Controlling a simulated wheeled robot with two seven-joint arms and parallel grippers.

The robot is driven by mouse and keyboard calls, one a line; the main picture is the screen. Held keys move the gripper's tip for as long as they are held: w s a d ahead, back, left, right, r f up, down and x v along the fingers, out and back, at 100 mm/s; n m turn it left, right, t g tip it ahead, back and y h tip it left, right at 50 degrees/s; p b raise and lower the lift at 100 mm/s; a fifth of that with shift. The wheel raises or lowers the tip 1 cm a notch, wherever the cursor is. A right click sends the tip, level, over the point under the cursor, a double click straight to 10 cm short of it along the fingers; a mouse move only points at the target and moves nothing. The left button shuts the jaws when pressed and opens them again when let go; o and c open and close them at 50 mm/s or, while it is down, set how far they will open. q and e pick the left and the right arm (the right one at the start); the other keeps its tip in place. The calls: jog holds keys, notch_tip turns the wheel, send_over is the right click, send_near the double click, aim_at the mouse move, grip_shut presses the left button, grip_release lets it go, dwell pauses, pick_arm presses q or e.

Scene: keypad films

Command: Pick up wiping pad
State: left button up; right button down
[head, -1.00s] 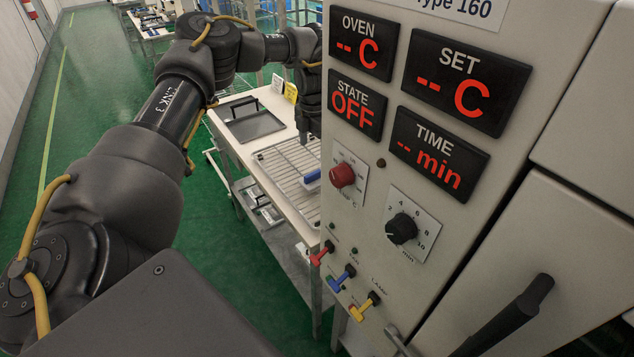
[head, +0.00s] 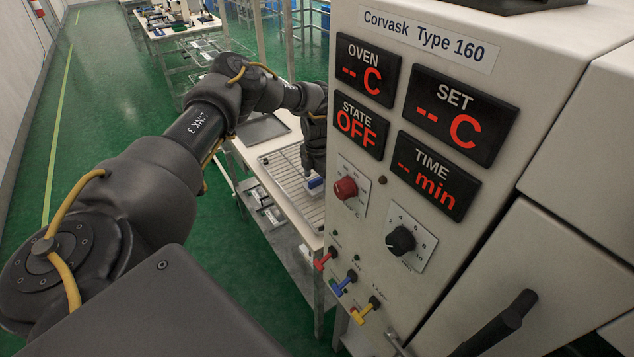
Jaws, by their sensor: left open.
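The wiping pad (head: 315,186), a small block with a blue top and a pale lower part, lies on the wire rack on the bench, just left of the oven panel's edge. My left gripper (head: 308,173) reaches down over the rack and is right above the pad. Its jaws are open, and the oven panel hides part of the hand. I cannot tell whether the fingers touch the pad. My right gripper is not in view.
The wire rack (head: 290,198) covers the bench's near end, with a dark tray (head: 262,129) behind it. The oven's control panel (head: 400,270), with knobs and coloured switches, stands close on the right. Green floor (head: 240,270) is clear on the left.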

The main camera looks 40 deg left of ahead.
pick_arm(q)
jog(key=shift+f, duration=0.15)
jog(key=c, duration=1.1)
jog(key=shift+o, duration=0.2)
jog(key=shift+r, duration=0.6)
jog(key=s+d+r+b, duration=0.4)
jog(key=s+d+r, duration=0.1)
jog(key=s+r, duration=0.7)
jog(key=shift+s, duration=0.6)
